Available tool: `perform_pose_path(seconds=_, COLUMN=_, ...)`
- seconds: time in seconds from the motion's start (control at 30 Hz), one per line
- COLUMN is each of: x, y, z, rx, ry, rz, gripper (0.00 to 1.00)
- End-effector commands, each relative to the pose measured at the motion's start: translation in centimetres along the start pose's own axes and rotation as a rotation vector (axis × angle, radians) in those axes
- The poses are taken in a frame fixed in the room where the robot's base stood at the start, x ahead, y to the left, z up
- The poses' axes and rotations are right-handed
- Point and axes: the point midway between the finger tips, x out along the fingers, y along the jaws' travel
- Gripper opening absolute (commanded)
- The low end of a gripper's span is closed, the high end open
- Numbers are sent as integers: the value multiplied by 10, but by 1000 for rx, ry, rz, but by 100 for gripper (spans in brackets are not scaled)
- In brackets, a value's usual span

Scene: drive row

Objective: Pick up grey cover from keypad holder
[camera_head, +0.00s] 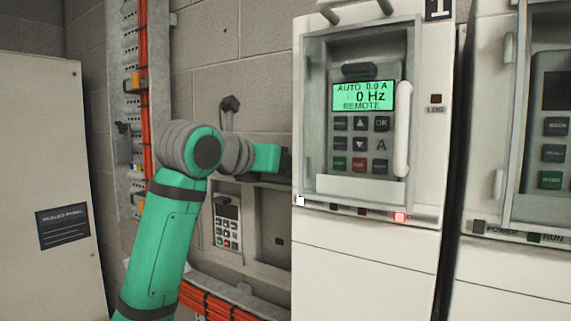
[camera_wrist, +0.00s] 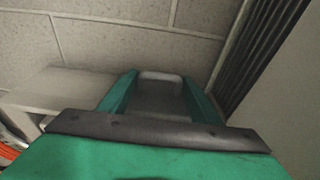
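My gripper (camera_head: 282,160) is in front of the wall above the keypad holder (camera_head: 232,256), partly hidden behind the drive cabinet's edge. In the wrist view, the two green fingers of my gripper (camera_wrist: 160,88) stand on either side of a flat dark grey piece with a pale far edge, which looks like the grey cover (camera_wrist: 160,98). It fills the gap between them. The holder carries a small keypad (camera_head: 227,222) in its left part. Its right part shows a dark grey recess, partly cut off by the cabinet.
A drive cabinet (camera_head: 366,250) with a lit keypad display (camera_head: 363,96) stands close on the right, another beyond it. A sealed panel (camera_head: 50,180) stands at left. Orange cables (camera_head: 143,60) run down the wall and under the holder. A dark hook (camera_head: 229,104) is above my wrist.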

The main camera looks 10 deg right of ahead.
Motion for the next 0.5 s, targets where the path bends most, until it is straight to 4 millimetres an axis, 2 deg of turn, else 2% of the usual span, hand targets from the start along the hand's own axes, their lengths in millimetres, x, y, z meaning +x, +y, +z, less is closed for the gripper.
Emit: perform_pose_path(seconds=0.5, x=0, y=0, z=1, rx=1, ry=-1, rz=-1, gripper=37)
